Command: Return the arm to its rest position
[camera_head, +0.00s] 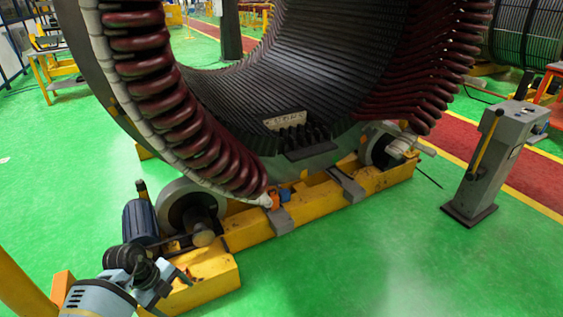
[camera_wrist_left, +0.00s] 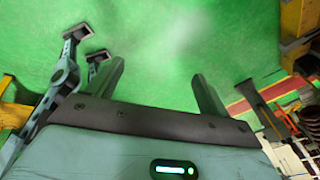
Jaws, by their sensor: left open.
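My left arm comes in at the bottom left of the head view, with its gripper (camera_head: 170,283) in front of the near end of the yellow stator cradle. In the left wrist view the left gripper (camera_wrist_left: 157,88) has its two fingers spread wide apart. Only green floor shows between them, and they hold nothing. The large stator (camera_head: 290,90), with dark red coils along its rim, rests on the yellow cradle (camera_head: 325,205). My right gripper does not show in the head view. A grey-teal jointed part stands left of the fingers in the left wrist view; I cannot tell what it is.
A grey control pedestal (camera_head: 488,160) stands on the right. A roller (camera_head: 190,208) and a blue motor (camera_head: 140,221) sit at the cradle's near end. A yellow post (camera_head: 22,286) rises at the lower left. The green floor (camera_head: 370,265) in front is clear.

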